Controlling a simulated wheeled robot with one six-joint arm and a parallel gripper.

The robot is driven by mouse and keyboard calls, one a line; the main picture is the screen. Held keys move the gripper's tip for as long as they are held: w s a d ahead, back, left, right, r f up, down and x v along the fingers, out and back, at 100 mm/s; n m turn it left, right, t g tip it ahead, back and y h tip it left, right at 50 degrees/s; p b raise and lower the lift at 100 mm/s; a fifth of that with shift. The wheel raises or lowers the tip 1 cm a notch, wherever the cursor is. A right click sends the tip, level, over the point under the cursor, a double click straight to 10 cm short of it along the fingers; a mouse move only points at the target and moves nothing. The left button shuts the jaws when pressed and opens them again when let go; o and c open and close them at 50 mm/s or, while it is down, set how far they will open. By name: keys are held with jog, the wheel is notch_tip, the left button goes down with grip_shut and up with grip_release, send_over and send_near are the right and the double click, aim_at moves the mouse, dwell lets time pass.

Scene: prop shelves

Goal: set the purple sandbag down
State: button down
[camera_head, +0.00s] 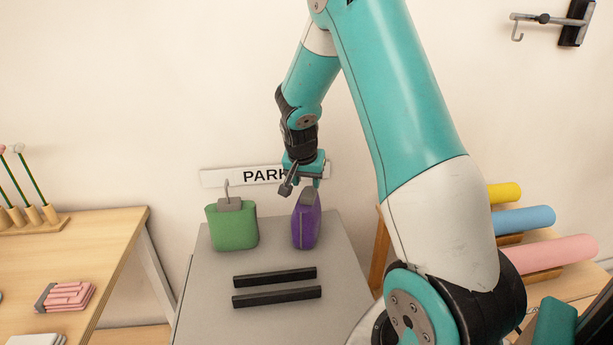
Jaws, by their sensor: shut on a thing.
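The purple sandbag (306,222) is upright over the far part of a grey tabletop (205,308). My gripper (303,184) is directly above it, pointing down, and is shut on its top.
A green sandbag (232,228) with a grey top and hook stands to the left, with a gap between. Two black bars (275,277) lie in front. A sign (230,177) is behind. Coloured rolls (525,220) are at right, a wooden table (90,250) at left.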

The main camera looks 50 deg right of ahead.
jog(key=shift+w, duration=0.1)
jog(key=c, duration=0.5)
grip_release()
jog(key=shift+f, duration=0.1)
jog(key=shift+c, duration=0.2)
jog(key=v, duration=1.2)
jog(key=s+a+r+n+y, duration=0.1)
jog(key=s+a+n+y, duration=0.3)
jog(key=a, duration=0.6)
jog(key=s+a+n, duration=0.3)
jog(key=a+n, duration=0.2)
jog(key=a, duration=0.5)
jog(key=s+a+r+n+g+y, duration=0.1)
jog(key=s+a+n+y, duration=0.3)
jog(key=s+a+n, duration=0.6)
jog(key=s+a+g+b, duration=0.1)
jog(key=s+a, duration=0.1)
jog(key=s, duration=0.3)
jog(key=shift+s+a, duration=0.25)
jog(key=shift+a, duration=0.05)
